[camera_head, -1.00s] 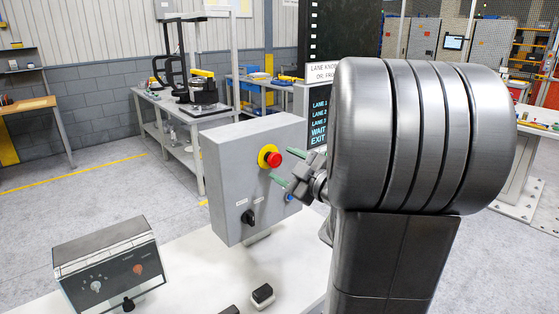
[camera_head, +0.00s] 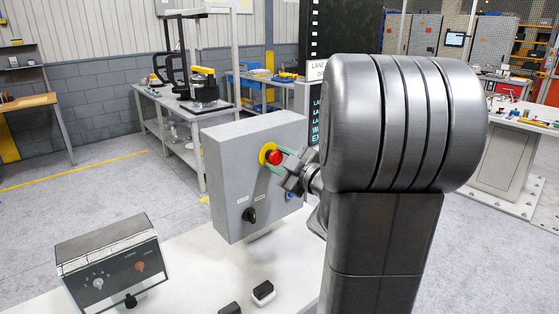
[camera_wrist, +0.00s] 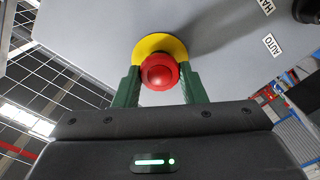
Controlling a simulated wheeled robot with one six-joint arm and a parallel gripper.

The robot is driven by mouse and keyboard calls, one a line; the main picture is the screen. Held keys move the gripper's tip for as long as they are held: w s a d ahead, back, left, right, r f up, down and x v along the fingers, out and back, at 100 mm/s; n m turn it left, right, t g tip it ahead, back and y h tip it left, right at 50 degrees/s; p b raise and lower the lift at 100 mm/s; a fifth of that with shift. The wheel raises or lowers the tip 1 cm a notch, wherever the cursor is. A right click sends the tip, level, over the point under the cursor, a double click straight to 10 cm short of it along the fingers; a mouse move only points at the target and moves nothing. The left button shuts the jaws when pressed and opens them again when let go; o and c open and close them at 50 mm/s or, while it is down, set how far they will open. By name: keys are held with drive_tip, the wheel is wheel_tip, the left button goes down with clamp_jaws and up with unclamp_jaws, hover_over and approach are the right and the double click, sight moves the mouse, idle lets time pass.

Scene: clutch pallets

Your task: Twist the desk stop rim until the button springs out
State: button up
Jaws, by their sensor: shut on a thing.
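The desk stop is a red mushroom button (camera_head: 275,157) on a yellow ring (camera_head: 264,151), on the front of a grey upright box (camera_head: 238,189). In the wrist view the red button (camera_wrist: 160,71) and the yellow ring (camera_wrist: 158,45) sit at centre. My gripper (camera_head: 279,162) is at the button, its two green fingers on either side of it. In the wrist view the gripper (camera_wrist: 160,86) is shut on the red button's rim. The far fingertips are partly hidden behind the button in the head view.
A black selector knob (camera_head: 249,215) and a blue button (camera_head: 290,195) are on the same box. A sloped control panel (camera_head: 112,268) stands at the left on the white table (camera_head: 192,255). Small black switches (camera_head: 263,293) lie in front. My arm hides the right side.

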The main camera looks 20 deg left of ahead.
drive_tip(key=m+p, duration=0.1)
drive_tip(key=m, duration=0.2)
drive_tip(key=shift+r+m+p, duration=0.1)
drive_tip(key=shift+m+p, duration=0.2)
drive_tip(key=shift+p, duration=0.05)
drive_tip(key=shift+m+p, duration=0.75)
drive_tip(key=shift+m, duration=1.05)
drive_tip(key=o, duration=1)
drive_tip(key=shift+w, duration=0.1)
drive_tip(key=shift+d, duration=0.1)
drive_tip(key=b+v, duration=0.2)
drive_tip(key=v, duration=1.1)
drive_tip(key=shift+s+d, duration=0.2)
drive_tip(key=shift+d, duration=0.1)
